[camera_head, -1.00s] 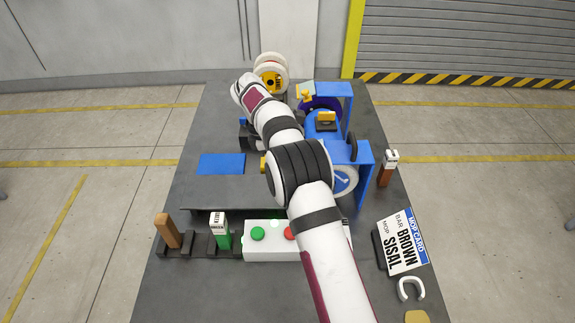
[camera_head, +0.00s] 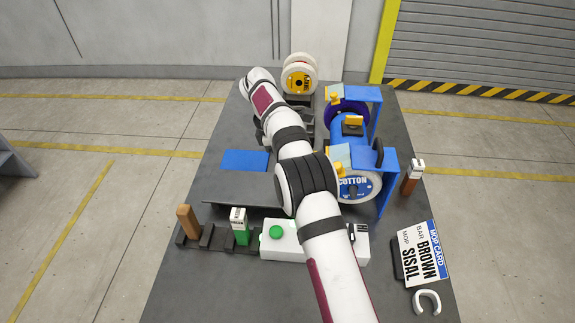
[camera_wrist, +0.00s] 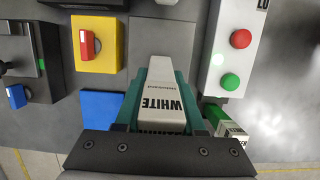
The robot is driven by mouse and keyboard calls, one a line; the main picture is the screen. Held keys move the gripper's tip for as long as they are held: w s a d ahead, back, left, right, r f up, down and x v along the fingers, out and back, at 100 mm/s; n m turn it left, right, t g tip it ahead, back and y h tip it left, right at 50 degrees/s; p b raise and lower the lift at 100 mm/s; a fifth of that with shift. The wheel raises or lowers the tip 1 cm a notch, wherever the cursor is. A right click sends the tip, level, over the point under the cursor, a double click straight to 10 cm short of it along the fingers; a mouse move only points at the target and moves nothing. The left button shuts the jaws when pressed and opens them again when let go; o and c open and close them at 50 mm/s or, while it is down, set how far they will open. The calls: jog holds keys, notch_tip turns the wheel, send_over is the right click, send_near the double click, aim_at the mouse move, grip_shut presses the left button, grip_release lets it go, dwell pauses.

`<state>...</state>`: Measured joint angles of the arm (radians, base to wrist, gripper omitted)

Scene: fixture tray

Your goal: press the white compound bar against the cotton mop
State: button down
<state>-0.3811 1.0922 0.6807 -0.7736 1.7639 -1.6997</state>
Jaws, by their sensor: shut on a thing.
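The white compound bar (camera_wrist: 162,103) lies between the teal fingers of my gripper (camera_wrist: 167,78) in the wrist view, its label reading WHITE. My gripper is shut on it, and the bar's far end sticks out past the fingertips. In the head view my own arm hides the bar and the jaws. The cotton mop (camera_head: 355,187) is a pale wheel with a blue face lettered COTTON, at the near end of the blue machine (camera_head: 349,134), right of my arm. The mop does not show in the wrist view, and I see no contact with it.
A rack (camera_head: 212,238) holds brown and green bars at left. A blue mat (camera_head: 245,160) lies behind it. A mop card (camera_head: 428,252) reads BAR BROWN, MOP SISAL. Blue guards (camera_head: 387,180) flank the mop.

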jog(key=v, duration=0.2)
jog(key=d+v, duration=0.1)
jog(key=v, duration=0.4)
jog(key=shift+d+r, duration=0.2)
jog(key=shift+d, duration=0.15)
dwell(0.4)
jog(key=s+a+f+y, duration=0.2)
jog(key=s+a+f, duration=0.2)
jog(key=s+a, duration=1)
jog(key=shift+a+y, duration=0.4)
jog(key=shift+a, duration=0.65)
jog(key=shift+f, duration=0.15)
